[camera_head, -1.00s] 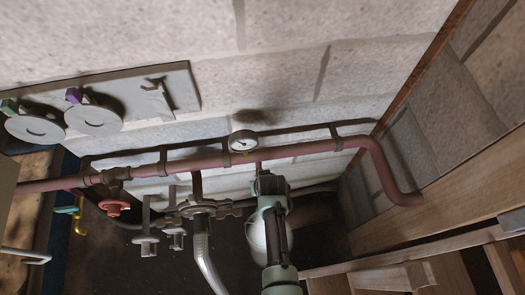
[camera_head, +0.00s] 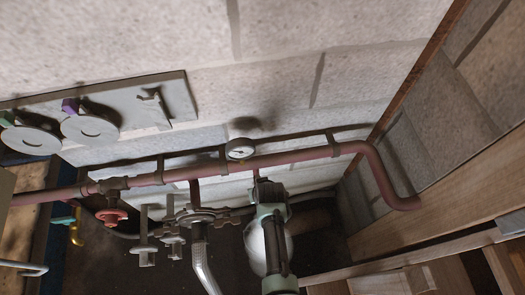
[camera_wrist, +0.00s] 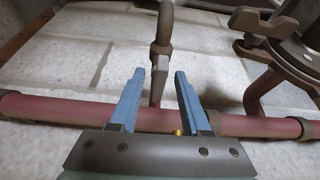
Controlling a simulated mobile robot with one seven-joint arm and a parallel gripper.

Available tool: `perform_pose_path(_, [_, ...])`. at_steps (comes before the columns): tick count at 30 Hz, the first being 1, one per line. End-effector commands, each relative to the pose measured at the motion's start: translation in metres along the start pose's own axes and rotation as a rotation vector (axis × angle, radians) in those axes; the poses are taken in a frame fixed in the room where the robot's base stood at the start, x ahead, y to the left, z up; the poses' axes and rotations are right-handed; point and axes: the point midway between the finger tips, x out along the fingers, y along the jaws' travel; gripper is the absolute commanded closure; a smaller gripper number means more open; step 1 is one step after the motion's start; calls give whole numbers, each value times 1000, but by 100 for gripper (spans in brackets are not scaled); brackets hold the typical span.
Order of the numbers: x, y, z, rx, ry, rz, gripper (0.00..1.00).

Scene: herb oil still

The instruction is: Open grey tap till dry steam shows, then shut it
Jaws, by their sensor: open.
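My gripper (camera_wrist: 159,72) is open, its two blue fingers apart with nothing held. In the wrist view a grey upright piece (camera_wrist: 162,48) shows between and beyond the fingers, above a dull red pipe (camera_wrist: 50,108). I cannot tell whether the fingers are around it or short of it. In the head view my arm hides the fingers, just below the red pipe (camera_head: 290,157). Grey fittings with upright bars (camera_head: 145,245) hang below the pipe, left of my arm. I cannot tell which grey part is the tap. No steam is visible.
A red handwheel (camera_head: 111,217) is at left. A silver hose (camera_head: 203,264) hangs beside my arm. A grey board with round discs (camera_head: 89,128) is on the block wall. Wooden beams (camera_head: 440,205) stand at right.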

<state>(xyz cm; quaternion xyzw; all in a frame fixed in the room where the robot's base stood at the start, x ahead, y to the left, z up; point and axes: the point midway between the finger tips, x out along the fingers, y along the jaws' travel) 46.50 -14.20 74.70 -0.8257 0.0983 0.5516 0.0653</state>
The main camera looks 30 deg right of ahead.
Motion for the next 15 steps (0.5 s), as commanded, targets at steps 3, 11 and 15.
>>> perform_pose_path(3, [-11,0,0,-1,1,0,53])
perform_pose_path(11, [-51,0,0,-1,2,1,53])
perform_pose_path(15, [-75,0,-1,-1,3,1,53])
